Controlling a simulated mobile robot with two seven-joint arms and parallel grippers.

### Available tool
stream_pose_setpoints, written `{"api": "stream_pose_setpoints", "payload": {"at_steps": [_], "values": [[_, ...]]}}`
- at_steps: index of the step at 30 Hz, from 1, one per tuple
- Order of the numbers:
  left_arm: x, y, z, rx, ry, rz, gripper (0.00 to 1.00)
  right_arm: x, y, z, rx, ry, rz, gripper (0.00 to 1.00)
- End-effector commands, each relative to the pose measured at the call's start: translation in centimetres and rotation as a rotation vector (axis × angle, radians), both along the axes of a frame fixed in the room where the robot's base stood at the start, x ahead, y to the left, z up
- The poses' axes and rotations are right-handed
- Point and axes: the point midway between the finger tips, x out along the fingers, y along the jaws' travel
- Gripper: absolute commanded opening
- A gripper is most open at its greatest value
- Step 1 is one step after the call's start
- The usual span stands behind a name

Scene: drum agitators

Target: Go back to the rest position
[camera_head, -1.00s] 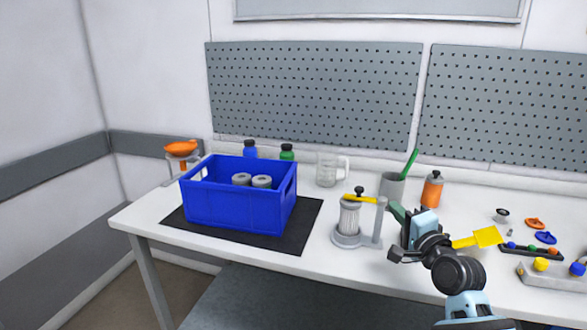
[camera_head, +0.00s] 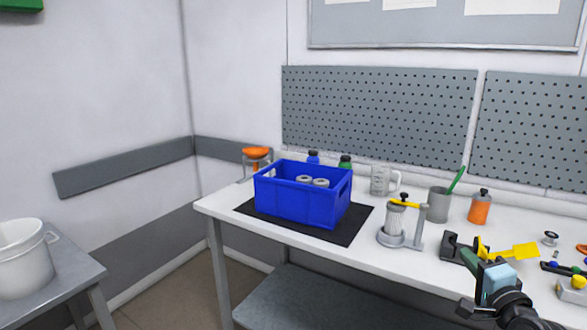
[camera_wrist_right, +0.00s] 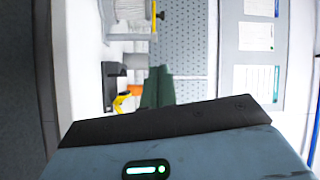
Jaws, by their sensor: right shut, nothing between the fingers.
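My right gripper (camera_head: 466,257) is at the lower right of the head view, in front of the table's front edge and right of the filter stand (camera_head: 393,238). Its fingers are shut with nothing between them. In the right wrist view its dark green fingers (camera_wrist_right: 157,88) are together in the middle, with the table side-on beyond them. A yellow scoop-like piece (camera_head: 525,250) shows just behind the gripper; I cannot tell how far apart they are. My left gripper is not in view.
A blue crate (camera_head: 296,207) with grey cylinders stands on a black mat (camera_head: 347,230) on the white table (camera_head: 275,238). An orange bottle (camera_head: 480,207) and a grey cup (camera_head: 438,205) stand farther back. A white pail (camera_head: 22,262) is on a side table (camera_head: 65,272) at left.

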Motion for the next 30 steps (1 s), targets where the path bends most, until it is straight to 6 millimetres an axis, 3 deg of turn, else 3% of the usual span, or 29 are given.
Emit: {"api": "stream_pose_setpoints", "payload": {"at_steps": [1,8,14,21,25,30], "values": [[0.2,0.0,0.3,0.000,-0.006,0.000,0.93,-0.6,0.5,-1.8,-0.037,0.031,0.001,0.00],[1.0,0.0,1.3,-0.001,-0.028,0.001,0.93,-4.0,2.7,-9.0,-0.240,0.151,0.017,0.00],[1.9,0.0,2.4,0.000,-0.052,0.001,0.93,-10.2,5.6,-17.4,-0.492,0.290,0.079,0.00],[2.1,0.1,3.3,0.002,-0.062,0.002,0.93,-21.2,9.7,-26.4,-0.830,0.442,0.231,0.00],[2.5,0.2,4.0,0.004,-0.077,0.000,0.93,-28.0,12.0,-29.8,-0.996,0.499,0.342,0.00],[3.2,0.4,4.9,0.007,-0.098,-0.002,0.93,-36.4,14.7,-32.5,-1.177,0.540,0.492,0.00]]}}
